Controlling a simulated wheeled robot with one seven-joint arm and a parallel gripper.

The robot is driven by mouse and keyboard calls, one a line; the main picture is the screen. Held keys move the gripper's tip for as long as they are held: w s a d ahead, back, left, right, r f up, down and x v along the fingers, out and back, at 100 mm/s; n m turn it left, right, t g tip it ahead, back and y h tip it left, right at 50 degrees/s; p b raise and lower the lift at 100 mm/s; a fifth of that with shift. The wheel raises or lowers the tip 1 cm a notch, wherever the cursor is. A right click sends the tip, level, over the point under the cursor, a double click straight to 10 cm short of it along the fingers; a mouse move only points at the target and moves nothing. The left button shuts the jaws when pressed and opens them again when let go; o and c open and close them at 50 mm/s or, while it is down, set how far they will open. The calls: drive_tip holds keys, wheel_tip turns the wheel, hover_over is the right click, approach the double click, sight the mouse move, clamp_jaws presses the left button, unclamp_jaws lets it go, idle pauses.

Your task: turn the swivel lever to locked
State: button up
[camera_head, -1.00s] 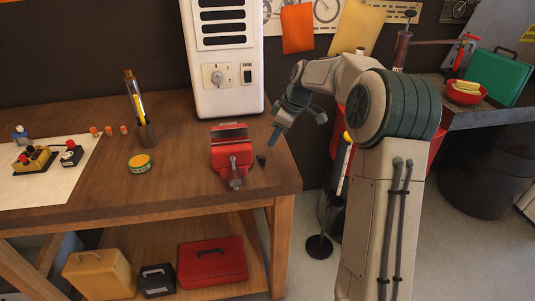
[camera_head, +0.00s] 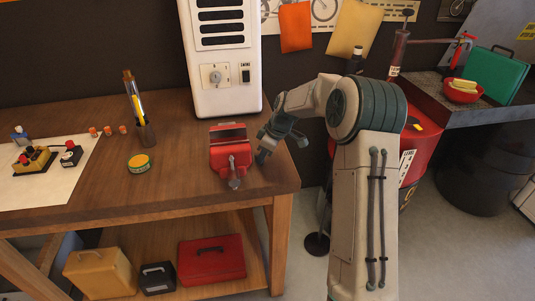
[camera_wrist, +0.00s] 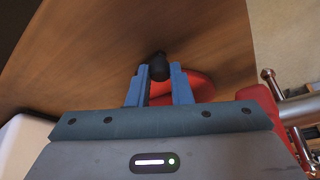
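The red vise (camera_head: 229,153) stands on the wooden bench near its right front corner. In the wrist view part of its red body (camera_wrist: 197,84) shows behind the right finger. The swivel lever's black round knob (camera_wrist: 159,67) is in the wrist view, between the tips of the two blue fingers. My gripper (camera_wrist: 159,78) is open, with a finger on either side of the knob; I cannot tell whether they touch it. In the head view my gripper (camera_head: 262,157) is low over the bench just right of the vise and hides the knob.
A white machine (camera_head: 223,60) stands behind the vise. The bench's right edge is close to my gripper. A red drum (camera_head: 424,140) stands right of my arm.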

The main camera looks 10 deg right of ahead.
clamp_jaws()
drive_tip(key=shift+a+f+m+b, duration=0.2)
drive_tip(key=shift+m+b, duration=0.2)
drive_tip(key=shift+b, duration=0.25)
drive_tip(key=shift+s+a+r+m, duration=0.1)
drive_tip(key=shift+a+r+m, duration=0.1)
drive_tip(key=shift+m, duration=0.2)
drive_tip(key=o, duration=0.7)
unclamp_jaws()
drive_tip(key=shift+d, duration=0.1)
drive_tip(key=v, duration=0.4)
drive_tip(key=b+v, duration=0.1)
drive_tip(key=v, duration=0.4)
drive_tip(key=b+v, duration=0.1)
drive_tip(key=v, duration=0.3)
drive_tip(key=shift+s+r, duration=0.35)
drive_tip(key=shift+r, duration=0.1)
